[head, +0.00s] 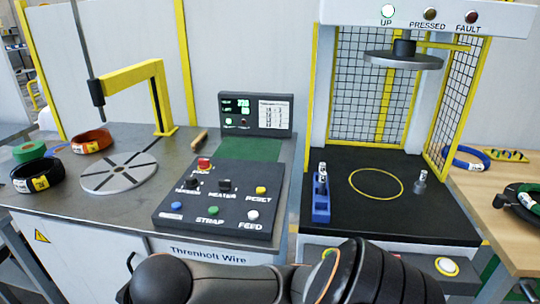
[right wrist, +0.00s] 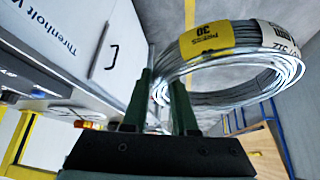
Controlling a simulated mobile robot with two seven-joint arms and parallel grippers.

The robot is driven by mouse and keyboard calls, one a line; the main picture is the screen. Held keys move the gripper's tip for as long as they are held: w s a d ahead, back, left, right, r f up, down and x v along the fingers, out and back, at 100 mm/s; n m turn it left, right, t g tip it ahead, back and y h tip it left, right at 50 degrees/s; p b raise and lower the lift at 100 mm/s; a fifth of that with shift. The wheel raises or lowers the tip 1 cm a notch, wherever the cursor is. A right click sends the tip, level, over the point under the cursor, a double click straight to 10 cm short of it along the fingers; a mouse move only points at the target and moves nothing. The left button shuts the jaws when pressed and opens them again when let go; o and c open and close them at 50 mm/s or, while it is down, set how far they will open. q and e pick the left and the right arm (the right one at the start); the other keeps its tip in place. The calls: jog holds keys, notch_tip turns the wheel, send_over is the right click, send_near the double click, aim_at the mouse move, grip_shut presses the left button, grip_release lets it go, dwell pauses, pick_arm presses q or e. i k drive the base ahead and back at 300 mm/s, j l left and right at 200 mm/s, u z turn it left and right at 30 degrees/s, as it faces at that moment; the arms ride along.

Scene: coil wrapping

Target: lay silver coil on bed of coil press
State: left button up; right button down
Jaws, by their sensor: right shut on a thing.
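The silver coil (right wrist: 235,75), with a yellow label marked 30 and a white label, shows only in the right wrist view. My right gripper (right wrist: 163,83) is shut on the near left part of its ring; the coil hangs clear of the floor behind it. The coil press (head: 425,15) stands at the right in the head view. Its black bed (head: 355,217) carries a yellow circle outline (head: 376,184) with nothing inside it. The round press plate (head: 403,61) is raised and the UP lamp (head: 387,11) glows. My left gripper is out of view.
A blue holder (head: 321,197) and a small grey metal post (head: 420,183) stand on the bed, either side of the circle. Yellow-framed mesh guards close its back and right. A control panel (head: 222,203) and turntable (head: 118,173) are left; a wooden table (head: 510,235) is right.

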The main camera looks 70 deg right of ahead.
aim_at(376, 182)
jog(key=k+l+z, duration=0.25)
jog(key=z, duration=0.2)
jog(key=k+l+z, duration=0.15)
jog(key=l+z, duration=0.25)
jog(key=k+l+z, duration=0.15)
jog(key=l+z, duration=0.3)
jog(key=j, duration=0.1)
